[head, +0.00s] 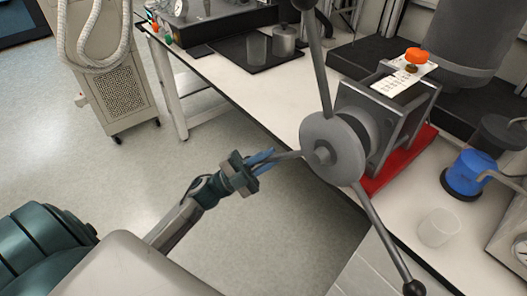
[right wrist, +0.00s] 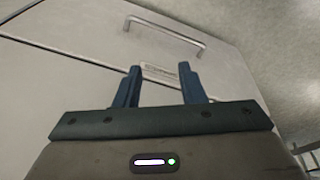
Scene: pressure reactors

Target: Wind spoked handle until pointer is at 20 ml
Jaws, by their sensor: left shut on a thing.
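The spoked handle (head: 330,150) has a grey round hub and three visible spokes: one points up, one down to the right, one left. My left gripper (head: 266,161) is shut on the outer end of the left-pointing spoke, hiding its tip. The handle is on the front of a grey device on a red base (head: 408,155). On top of it are a white scale plate (head: 396,86) and an orange knob (head: 417,55); the marks and pointer are too small to read. My right gripper (right wrist: 160,82) is open and empty in the right wrist view, before pale cabinet fronts.
A white bench (head: 275,95) holds the device. A blue-topped vessel (head: 470,172) and clear beaker (head: 439,227) stand right of it. A black tray (head: 232,48) with a beaker and metal pot lies behind. A wheeled cabinet (head: 112,85) stands left; the floor between is clear.

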